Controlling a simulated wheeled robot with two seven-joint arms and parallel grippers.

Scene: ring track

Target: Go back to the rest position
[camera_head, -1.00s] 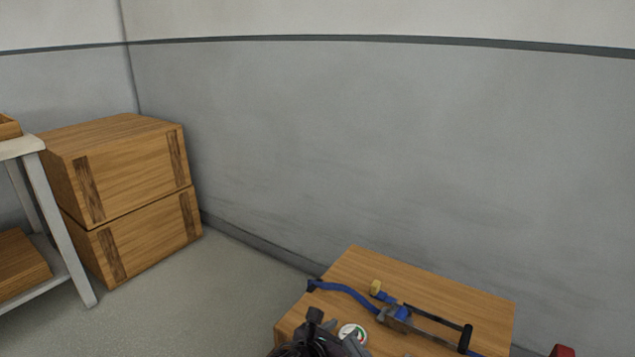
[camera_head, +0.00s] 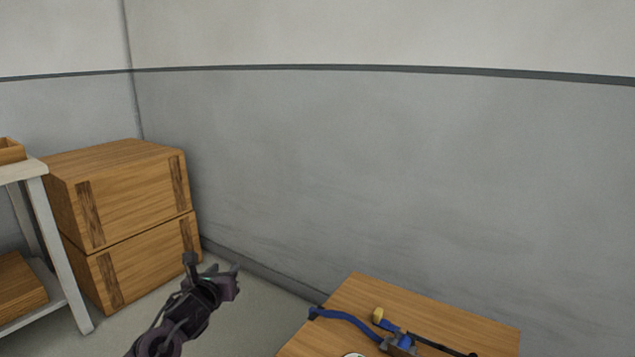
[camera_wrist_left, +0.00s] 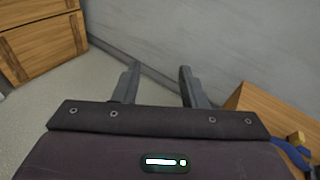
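My left gripper (camera_head: 234,275) is raised in the head view, over the floor between the stacked crates and the wooden table. In the left wrist view its two fingers (camera_wrist_left: 158,85) stand apart with nothing between them. The gripper is left of the table and touches nothing that I can see. My right gripper is not in view.
A wooden table (camera_head: 430,308) at the lower right bears a blue and black tool (camera_head: 398,342) and a round gauge (camera_head: 354,355), cut by the picture's edge. Two stacked wooden crates (camera_head: 135,195) stand at the left beside a white shelf (camera_head: 62,250). A grey wall (camera_head: 380,170) closes the back.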

